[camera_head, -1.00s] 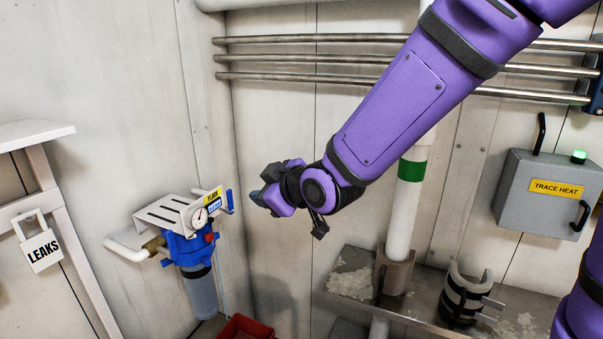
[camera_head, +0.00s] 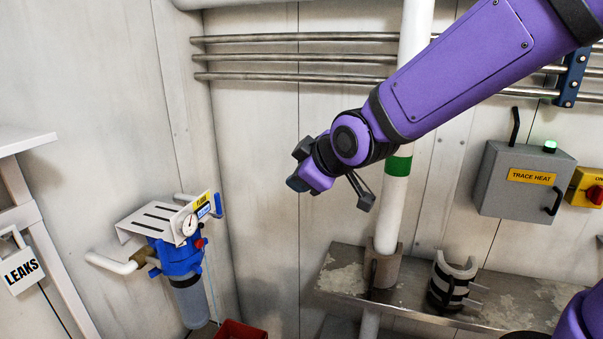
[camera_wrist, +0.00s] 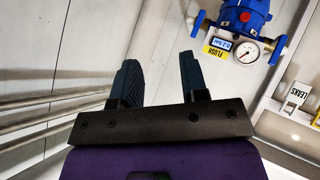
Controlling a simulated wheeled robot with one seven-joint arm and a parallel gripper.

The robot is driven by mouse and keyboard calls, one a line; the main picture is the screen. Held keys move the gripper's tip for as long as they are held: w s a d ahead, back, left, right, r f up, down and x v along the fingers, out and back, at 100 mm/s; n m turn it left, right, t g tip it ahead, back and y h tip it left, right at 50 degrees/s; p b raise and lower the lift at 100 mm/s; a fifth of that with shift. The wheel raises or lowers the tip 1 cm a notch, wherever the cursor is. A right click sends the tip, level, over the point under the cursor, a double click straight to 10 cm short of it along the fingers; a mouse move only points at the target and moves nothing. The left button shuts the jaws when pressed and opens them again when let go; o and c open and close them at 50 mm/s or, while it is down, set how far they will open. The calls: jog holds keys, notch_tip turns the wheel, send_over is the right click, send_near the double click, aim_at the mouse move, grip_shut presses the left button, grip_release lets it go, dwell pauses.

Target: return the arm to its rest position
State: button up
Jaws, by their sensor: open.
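My purple arm reaches in from the upper right in the head view. My gripper (camera_head: 297,184) is at its end, in front of the bare wall and left of the white vertical pipe. In the wrist view my gripper (camera_wrist: 160,80) shows two dark fingers standing apart with only wall between them. It is open and empty. In the head view the fingers are small and partly hidden by the wrist.
A blue filter housing (camera_head: 181,257) with a gauge (camera_head: 190,225) hangs at left. A white pipe (camera_head: 388,220) stands behind my arm. A grey trace heat box (camera_head: 518,200) is at right. A metal shelf (camera_head: 340,275) holds a clamp shell (camera_head: 445,285). A red bin (camera_head: 240,330) is below.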

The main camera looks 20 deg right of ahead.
jog(key=s+d+r+m+g+h, duration=0.1)
jog(key=s+d+m, duration=0.4)
jog(key=s, duration=0.5)
jog(key=s+d+r+m+g+h, duration=0.2)
jog(key=s+d+m, duration=0.4)
jog(key=s, duration=0.4)
jog(key=shift+s+d+r+g, duration=0.25)
jog(key=shift+d+r+g, duration=0.55)
jog(key=shift+d+g, duration=0.1)
